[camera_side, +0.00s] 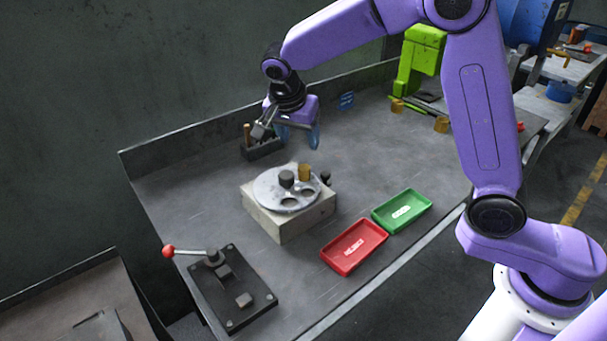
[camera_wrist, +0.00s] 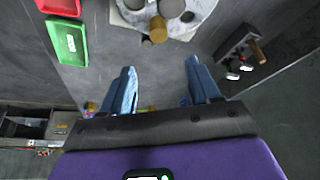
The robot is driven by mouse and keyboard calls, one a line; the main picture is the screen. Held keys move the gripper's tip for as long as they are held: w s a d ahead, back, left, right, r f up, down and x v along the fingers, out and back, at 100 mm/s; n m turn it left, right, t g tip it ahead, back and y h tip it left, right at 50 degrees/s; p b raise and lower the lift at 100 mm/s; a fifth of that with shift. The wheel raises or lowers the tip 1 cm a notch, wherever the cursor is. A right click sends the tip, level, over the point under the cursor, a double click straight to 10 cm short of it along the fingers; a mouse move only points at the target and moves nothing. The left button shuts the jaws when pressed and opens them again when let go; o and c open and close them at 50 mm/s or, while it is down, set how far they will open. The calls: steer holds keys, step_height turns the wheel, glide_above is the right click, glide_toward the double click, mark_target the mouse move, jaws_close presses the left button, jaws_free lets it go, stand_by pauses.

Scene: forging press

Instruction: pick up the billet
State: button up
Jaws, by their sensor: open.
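The billet appears to be the brass-coloured cylinder (camera_side: 304,172) standing upright on a round grey dial plate (camera_side: 268,190), near its back edge. The billet also shows at the top middle of the wrist view (camera_wrist: 158,30). The dial has round holes and sits on a pale square block (camera_side: 285,226). A dark cylinder (camera_side: 286,178) stands near the dial's middle. My gripper (camera_side: 300,136) is open and empty, with blue fingers, above and behind the dial. In the wrist view my gripper's fingers (camera_wrist: 161,80) are spread apart, and the billet lies beyond their tips.
A red tray (camera_side: 354,261) and a green tray (camera_side: 401,224) lie right of the block. A dark tool holder (camera_side: 263,150) stands behind it. A hand-lever fixture (camera_side: 232,290) sits at front left. A green machine (camera_side: 417,60) stands at the back. Bench between these is clear.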

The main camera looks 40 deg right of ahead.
stand_by(0.5)
steer(key=m+g+y, duration=0.2)
steer(key=m+y, duration=0.2)
steer(key=m, duration=0.1)
glide_toward(304, 167)
steer(key=shift+n, duration=0.3)
step_height(304, 167, down, 10)
stand_by(0.6)
steer(key=shift+c, duration=0.2)
jaws_close()
steer(key=shift+r, duration=0.1)
